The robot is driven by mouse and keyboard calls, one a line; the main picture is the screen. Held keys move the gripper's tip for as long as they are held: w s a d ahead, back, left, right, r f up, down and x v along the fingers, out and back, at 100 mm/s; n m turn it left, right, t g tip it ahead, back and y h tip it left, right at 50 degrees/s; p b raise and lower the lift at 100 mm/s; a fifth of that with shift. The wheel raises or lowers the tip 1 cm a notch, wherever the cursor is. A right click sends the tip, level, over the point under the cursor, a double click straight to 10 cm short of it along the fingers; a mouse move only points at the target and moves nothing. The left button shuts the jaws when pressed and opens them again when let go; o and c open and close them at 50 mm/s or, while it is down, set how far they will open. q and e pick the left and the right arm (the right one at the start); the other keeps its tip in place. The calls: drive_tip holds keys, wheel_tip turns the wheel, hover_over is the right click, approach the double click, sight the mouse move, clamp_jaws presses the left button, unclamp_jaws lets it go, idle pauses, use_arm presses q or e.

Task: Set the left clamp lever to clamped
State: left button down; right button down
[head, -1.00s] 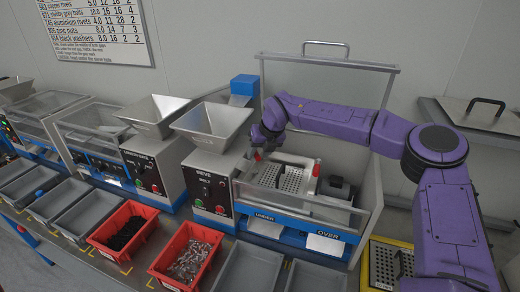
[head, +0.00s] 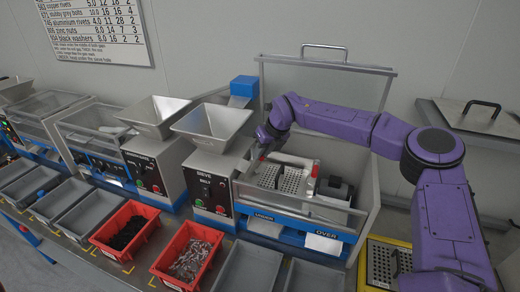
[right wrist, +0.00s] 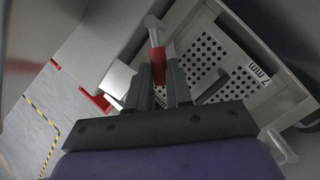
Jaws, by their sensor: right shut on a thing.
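The left clamp lever is a pale arm with a red grip (right wrist: 158,64); in the head view its red grip (head: 263,154) shows at the left end of the sieve machine's perforated tray. My right gripper (right wrist: 160,78) has its two dark fingers closed around the red grip, with the pale end showing beyond them. In the head view my right gripper (head: 264,136) is small and partly hides the lever. The right clamp lever (head: 316,168), also red, stands upright at the tray's right side. My left gripper is not in view.
The sieve's perforated plate (right wrist: 205,62) lies close beside the fingers. The raised clear lid (head: 325,88) stands behind the machine. A metal hopper (head: 212,122) is to the left, and red bins (head: 158,268) stand in front.

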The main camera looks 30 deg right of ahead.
drive_tip(key=d+n+p, duration=0.1)
drive_tip(key=n, duration=0.1)
drive_tip(key=w+d+n+g+y+p, duration=0.1)
drive_tip(key=n, duration=0.2)
drive_tip(key=w+d+n+g+y+p, duration=0.1)
drive_tip(key=n, duration=0.2)
drive_tip(key=shift+d+r, duration=0.1)
drive_tip(key=shift+d, duration=0.3)
idle(0.3)
drive_tip(key=c, duration=1)
unclamp_jaws()
drive_tip(key=shift+d+g, duration=0.1)
drive_tip(key=shift+g, duration=0.2)
drive_tip(key=shift+c, duration=0.2)
